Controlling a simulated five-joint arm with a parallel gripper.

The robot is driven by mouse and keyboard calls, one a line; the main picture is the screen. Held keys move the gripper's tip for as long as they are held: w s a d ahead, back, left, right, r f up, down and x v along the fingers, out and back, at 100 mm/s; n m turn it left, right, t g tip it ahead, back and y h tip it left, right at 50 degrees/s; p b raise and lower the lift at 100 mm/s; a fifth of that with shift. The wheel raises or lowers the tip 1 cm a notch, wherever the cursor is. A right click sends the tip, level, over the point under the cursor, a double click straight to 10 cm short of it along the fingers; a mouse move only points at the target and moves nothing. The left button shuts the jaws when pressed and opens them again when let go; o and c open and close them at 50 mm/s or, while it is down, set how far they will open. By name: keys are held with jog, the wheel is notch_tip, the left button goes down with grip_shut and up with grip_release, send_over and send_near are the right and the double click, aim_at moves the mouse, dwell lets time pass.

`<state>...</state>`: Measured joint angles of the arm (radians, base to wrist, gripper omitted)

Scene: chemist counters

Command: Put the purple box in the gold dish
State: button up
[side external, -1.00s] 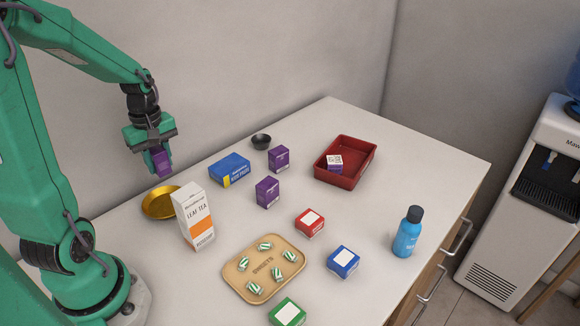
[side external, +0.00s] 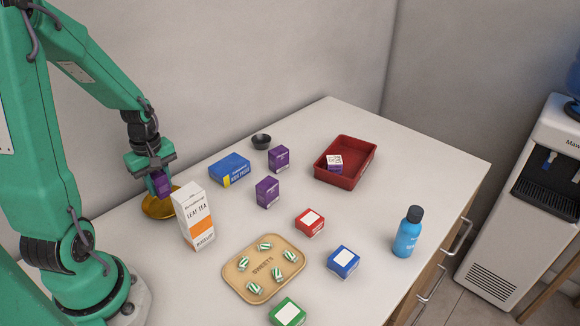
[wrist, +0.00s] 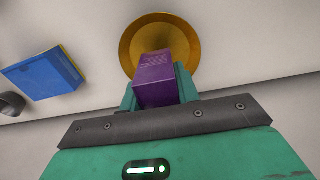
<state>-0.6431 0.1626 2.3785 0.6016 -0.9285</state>
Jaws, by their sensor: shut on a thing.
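My gripper (side external: 158,182) is shut on a purple box (side external: 161,186). In the side view the box is low over the gold dish (side external: 150,208), and the gripper hides part of the dish. In the wrist view the purple box (wrist: 155,80) is between the jaws, and the gold dish (wrist: 184,38) is round and shows behind and around its far end. I cannot tell whether the box touches the dish.
A leaf tea carton (side external: 194,214) stands close to the right of the dish. A blue box (side external: 230,169) and two more purple boxes (side external: 268,191) (side external: 279,158) stand farther right. A sweets tray (side external: 236,283) lies in front, and a red tray (side external: 338,179) is at the back.

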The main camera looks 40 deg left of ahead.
aim_at(156, 173)
jog(key=shift+f, duration=0.2)
jog(key=shift+f, duration=2)
jog(key=o, duration=1)
jog(key=shift+f, duration=0.15)
jog(key=shift+c, duration=0.2)
jog(key=shift+r, duration=0.2)
jog(key=shift+r, duration=6)
